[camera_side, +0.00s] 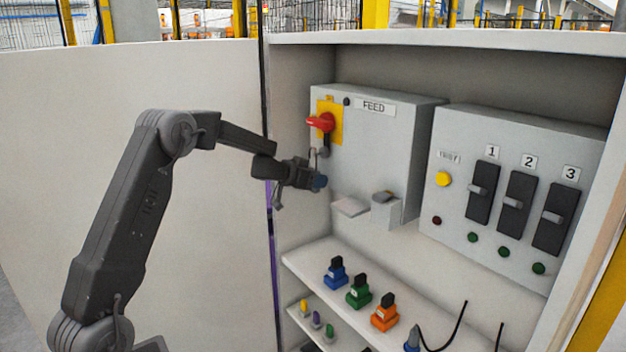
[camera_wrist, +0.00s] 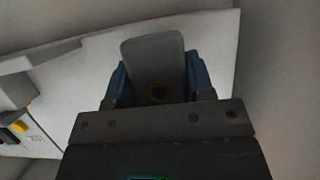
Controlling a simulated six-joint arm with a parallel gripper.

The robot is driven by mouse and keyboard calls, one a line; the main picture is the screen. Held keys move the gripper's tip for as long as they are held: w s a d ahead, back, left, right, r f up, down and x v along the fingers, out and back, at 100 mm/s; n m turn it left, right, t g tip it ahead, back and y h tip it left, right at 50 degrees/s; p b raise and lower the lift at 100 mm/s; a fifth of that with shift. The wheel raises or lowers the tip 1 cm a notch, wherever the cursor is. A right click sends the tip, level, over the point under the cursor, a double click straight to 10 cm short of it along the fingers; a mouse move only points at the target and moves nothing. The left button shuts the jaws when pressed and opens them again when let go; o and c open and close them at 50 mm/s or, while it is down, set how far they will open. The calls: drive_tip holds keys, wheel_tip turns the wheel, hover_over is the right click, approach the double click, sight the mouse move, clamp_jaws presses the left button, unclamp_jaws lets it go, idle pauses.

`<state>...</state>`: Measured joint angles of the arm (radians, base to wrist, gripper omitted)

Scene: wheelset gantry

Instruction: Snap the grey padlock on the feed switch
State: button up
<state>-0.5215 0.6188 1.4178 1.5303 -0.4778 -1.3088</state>
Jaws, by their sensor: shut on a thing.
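The feed switch (camera_side: 321,122) is a red rotary handle on a yellow plate, on the grey box labelled FEED (camera_side: 360,140). A small dark grey part (camera_side: 323,152) sits just below the handle; I cannot tell what it is. My gripper (camera_side: 318,183) is below the switch, close to the left edge of the box front. In the wrist view, my gripper (camera_wrist: 158,85) has blue fingers shut on both sides of a grey body with a round brass-coloured ring, which looks like the grey padlock (camera_wrist: 152,60). Its shackle is not clear in either view.
A second box (camera_side: 455,215) with breakers stands right. Blue (camera_side: 336,277), green (camera_side: 358,297) and orange (camera_side: 384,318) items stand on the shelf below.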

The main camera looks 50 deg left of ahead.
drive_tip(key=shift+w, duration=1.1)
drive_tip(key=o, duration=1)
drive_tip(key=shift+w, duration=0.1)
drive_tip(key=shift+o, duration=0.2)
drive_tip(key=v, duration=1.4)
drive_tip(key=shift+w, duration=0.1)
